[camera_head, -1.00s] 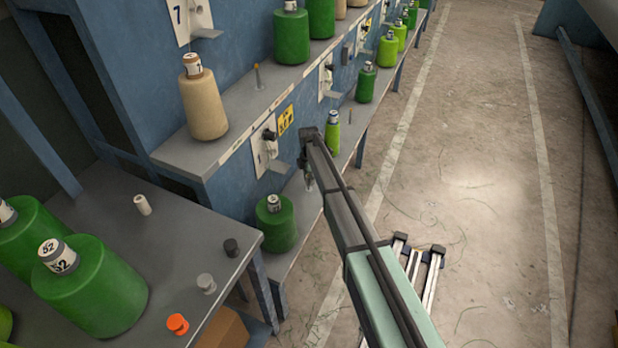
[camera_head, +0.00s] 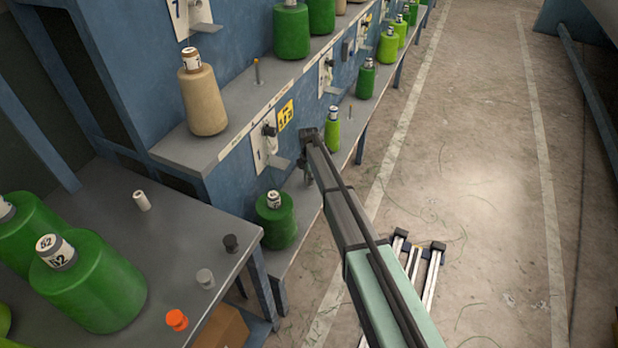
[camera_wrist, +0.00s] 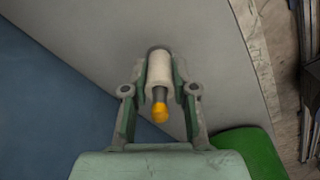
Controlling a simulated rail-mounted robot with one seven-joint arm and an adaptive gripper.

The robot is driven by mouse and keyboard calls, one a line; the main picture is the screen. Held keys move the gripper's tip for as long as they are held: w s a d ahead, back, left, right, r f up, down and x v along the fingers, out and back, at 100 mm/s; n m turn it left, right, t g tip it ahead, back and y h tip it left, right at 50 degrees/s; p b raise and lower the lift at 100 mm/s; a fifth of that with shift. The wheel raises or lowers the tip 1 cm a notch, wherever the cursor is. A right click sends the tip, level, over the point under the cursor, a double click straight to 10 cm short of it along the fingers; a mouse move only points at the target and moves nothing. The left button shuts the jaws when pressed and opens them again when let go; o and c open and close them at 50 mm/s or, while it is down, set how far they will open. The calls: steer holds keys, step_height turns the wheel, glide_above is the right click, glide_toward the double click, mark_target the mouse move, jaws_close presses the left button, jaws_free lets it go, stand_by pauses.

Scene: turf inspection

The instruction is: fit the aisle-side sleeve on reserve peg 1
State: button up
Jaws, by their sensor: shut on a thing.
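My gripper (camera_wrist: 159,98) is shut on a pale sleeve (camera_wrist: 160,68), which lies between its two fingers. A peg with an orange-yellow tip (camera_wrist: 160,113) runs in line with the sleeve, and its tip and dark stem show at the camera-side end. The sleeve appears to be around the peg, with a dark part at its far end. In the head view my gripper (camera_head: 306,172) points down over the lower shelf (camera_head: 305,200), beside the number 1 plate; the sleeve and peg cannot be made out there.
A green cone (camera_head: 277,222) stands left of my gripper and a light green cone (camera_head: 332,133) beyond it. A beige cone (camera_head: 203,100) and another peg (camera_head: 257,73) are on the upper shelf. A white sleeve (camera_head: 141,200) stands on the side table.

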steer(key=shift+f, duration=0.15)
steer(key=o, duration=1)
step_height(320, 180, up, 12)
